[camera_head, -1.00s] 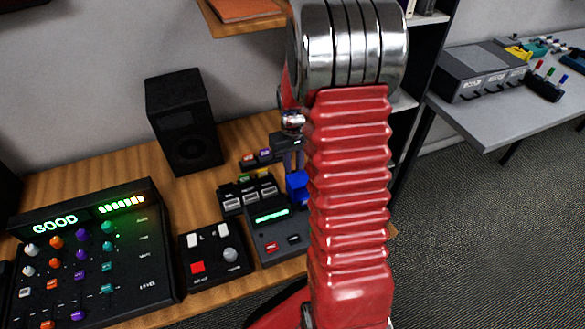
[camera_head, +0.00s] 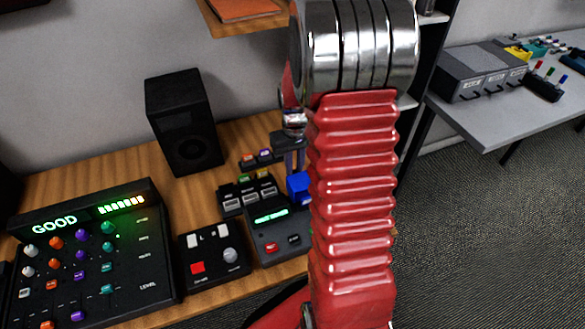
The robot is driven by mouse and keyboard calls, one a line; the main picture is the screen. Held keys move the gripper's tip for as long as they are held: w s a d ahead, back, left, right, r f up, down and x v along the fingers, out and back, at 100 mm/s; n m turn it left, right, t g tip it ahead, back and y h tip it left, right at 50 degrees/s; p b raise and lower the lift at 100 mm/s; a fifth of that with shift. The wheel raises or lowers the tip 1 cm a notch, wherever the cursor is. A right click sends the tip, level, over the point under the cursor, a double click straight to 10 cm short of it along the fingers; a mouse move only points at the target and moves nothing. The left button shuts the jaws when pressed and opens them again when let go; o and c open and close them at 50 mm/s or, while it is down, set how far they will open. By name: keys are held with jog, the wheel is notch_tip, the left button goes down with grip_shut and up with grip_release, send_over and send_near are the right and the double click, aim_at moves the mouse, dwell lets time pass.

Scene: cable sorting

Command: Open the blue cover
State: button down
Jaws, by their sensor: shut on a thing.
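The blue cover (camera_head: 298,186) is a small blue block shape at the right of a dark grey device with a green display, partly hidden by my red arm. My gripper (camera_head: 294,170) points down right above it. Its fingers are shut on the blue cover. The cover's hinge and whatever lies under it are hidden.
The dark device (camera_head: 280,232) has red and black buttons. Left of it are a small black box (camera_head: 213,254) with a red button and a mixer panel (camera_head: 95,255) reading GOOD. A black speaker (camera_head: 184,120) stands behind. A grey side table (camera_head: 500,115) is at the right.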

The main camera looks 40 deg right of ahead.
aim_at(295, 172)
jog(key=shift+s+a+f, duration=0.1)
jog(key=shift+s, duration=0.2)
jog(key=c, duration=1.7)
grip_release()
jog(key=shift+o, duration=0.2)
jog(key=shift+w, duration=0.1)
jog(key=shift+r, duration=0.8)
notch_tip(295, 172, up, 12)
jog(key=shift+r, duration=0.1)
